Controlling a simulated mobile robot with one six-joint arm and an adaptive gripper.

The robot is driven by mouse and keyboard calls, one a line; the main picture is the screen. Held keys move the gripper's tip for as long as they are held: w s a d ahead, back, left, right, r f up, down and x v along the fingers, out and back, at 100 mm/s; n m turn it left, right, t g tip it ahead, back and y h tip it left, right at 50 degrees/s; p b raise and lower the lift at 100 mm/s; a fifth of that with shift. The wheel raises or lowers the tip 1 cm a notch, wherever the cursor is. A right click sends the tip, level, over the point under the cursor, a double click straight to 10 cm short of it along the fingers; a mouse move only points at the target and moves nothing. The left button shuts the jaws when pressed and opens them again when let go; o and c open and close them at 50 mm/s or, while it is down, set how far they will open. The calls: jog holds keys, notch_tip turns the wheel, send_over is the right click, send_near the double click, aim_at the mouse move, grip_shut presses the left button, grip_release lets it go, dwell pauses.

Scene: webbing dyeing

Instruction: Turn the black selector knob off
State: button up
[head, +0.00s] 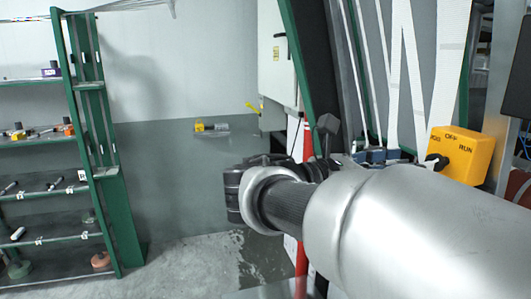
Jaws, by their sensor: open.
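The black selector knob (437,161) is on the front of a yellow box (476,156) at the right. The box has OFF at its top middle, RUN to the right and a partly legible label to the left. The knob is small and dark, and I cannot tell which label it points to. My silver arm reaches in from the lower right and passes just below the box. My gripper (322,146) is open, left of the knob and apart from it. It is partly hidden behind my wrist, and its fingers are hard to make out.
White webbing straps (449,50) hang beside the box on a machine with a green-edged frame. A red post (302,262) stands behind my wrist. A white cabinet (277,60) hangs on the wall. A green shelf rack (115,210) stands left, with open floor between.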

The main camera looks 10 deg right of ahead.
aim_at(438, 162)
jog(key=d, duration=0.6)
jog(key=shift+w+d, duration=0.25)
jog(key=c, duration=1)
